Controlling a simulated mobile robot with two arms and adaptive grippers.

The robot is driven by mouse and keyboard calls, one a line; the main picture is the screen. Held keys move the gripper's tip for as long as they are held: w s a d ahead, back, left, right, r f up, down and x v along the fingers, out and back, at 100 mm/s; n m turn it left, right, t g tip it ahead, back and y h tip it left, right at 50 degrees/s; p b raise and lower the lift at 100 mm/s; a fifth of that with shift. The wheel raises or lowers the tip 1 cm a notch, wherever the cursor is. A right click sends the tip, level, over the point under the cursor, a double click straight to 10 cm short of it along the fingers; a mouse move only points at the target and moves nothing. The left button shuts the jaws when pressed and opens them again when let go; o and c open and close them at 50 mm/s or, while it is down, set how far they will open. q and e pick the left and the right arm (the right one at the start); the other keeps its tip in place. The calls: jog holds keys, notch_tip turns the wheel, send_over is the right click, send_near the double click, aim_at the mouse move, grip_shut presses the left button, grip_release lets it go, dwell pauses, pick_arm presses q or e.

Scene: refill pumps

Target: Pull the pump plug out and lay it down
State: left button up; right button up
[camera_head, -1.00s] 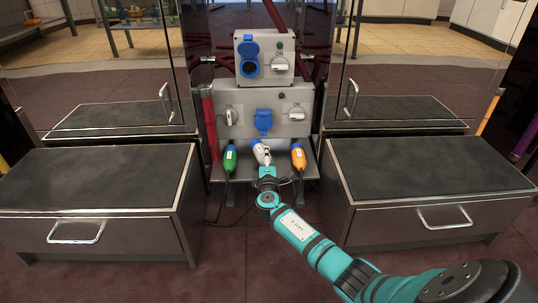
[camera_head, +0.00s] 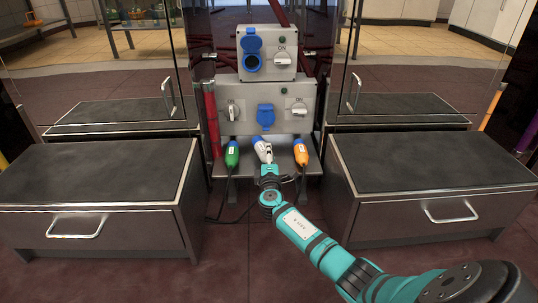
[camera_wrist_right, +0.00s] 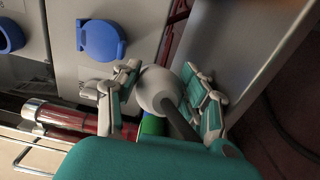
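The white pump plug with a blue front (camera_head: 260,145) is at the shelf below the lower panel, between two other plugs. Its rounded white back (camera_wrist_right: 157,88) and dark cable show in the right wrist view. My right gripper (camera_wrist_right: 160,75) has a finger on each side of the white body and looks closed on it; the contact is partly hidden. In the head view the gripper (camera_head: 268,157) reaches the plug from the front. The lower blue socket (camera_head: 265,117) has its lid down. The upper blue socket (camera_head: 252,55) has its lid up and looks empty. My left gripper is not in view.
A green plug (camera_head: 232,153) stands left of the white one and an orange plug (camera_head: 301,153) right of it, both close. Grey drawer cabinets (camera_head: 100,180) and (camera_head: 430,175) flank the panel. A red cylinder (camera_head: 211,122) stands at its left.

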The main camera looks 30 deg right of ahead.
jog(key=o, duration=0.3)
jog(key=shift+s+a+f, duration=0.1)
jog(key=shift+a+f, duration=0.15)
jog(key=shift+f, duration=0.25)
jog(key=shift+a+f, duration=0.25)
jog(key=shift+f, duration=0.35)
jog(key=shift+s+a, duration=0.2)
jog(key=v, duration=0.3)
jog(key=r+v, duration=0.1)
jog(key=v, duration=0.3)
jog(key=r+v, duration=0.1)
jog(key=v, duration=0.2)
jog(key=shift+s+d+r, duration=0.1)
jog(key=shift+s+d, duration=0.1)
jog(key=shift+s, duration=0.35)
